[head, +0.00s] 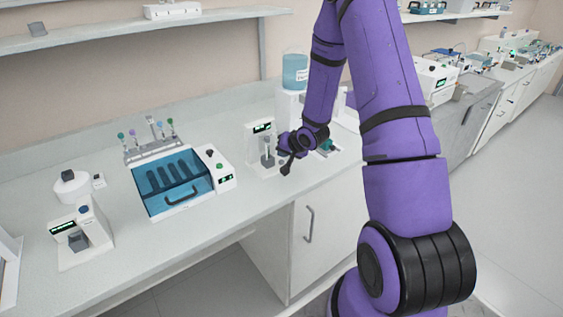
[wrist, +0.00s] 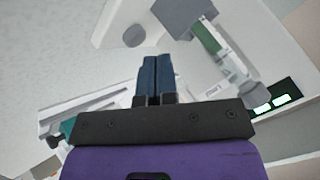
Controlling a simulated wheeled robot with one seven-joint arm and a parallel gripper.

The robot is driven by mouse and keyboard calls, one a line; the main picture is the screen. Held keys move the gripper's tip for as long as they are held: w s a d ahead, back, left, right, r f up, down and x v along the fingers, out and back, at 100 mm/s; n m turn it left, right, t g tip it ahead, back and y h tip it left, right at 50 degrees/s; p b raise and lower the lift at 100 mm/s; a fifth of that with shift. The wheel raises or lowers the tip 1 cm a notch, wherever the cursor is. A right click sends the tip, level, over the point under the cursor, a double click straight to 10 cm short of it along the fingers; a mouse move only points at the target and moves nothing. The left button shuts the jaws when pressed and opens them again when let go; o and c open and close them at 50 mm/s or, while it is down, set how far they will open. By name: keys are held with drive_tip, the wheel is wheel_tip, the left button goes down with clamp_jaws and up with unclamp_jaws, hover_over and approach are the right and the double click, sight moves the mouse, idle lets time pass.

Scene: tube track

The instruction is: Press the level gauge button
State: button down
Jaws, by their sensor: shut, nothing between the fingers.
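My gripper (head: 287,168) is shut and empty, pointing down in front of a small white device (head: 262,148) with a lit dark display, which I take for the level gauge. In the wrist view the two dark blue fingers (wrist: 154,78) are together. Beyond their tips lies a white surface with a round grey knob or button (wrist: 133,36), apart from the fingers in the picture. A grey block (wrist: 185,17), a clear tube with green (wrist: 208,40) and a lit display (wrist: 277,98) are to its right. I cannot tell for sure which part is the gauge's button.
A blue-lidded box (head: 172,183) with a handle stands left of the gripper on the bench (head: 120,250). A similar white device (head: 80,232) with a display is further left. A blue-topped container (head: 295,72) is behind my arm. The bench front edge is clear.

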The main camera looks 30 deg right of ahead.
sight(283, 161)
drive_tip(key=shift+f, duration=0.15)
drive_tip(key=shift+f, duration=0.25)
drive_tip(key=shift+f, duration=0.45)
idle(0.7)
drive_tip(key=shift+r, duration=0.9)
drive_tip(key=shift+r, duration=2.5)
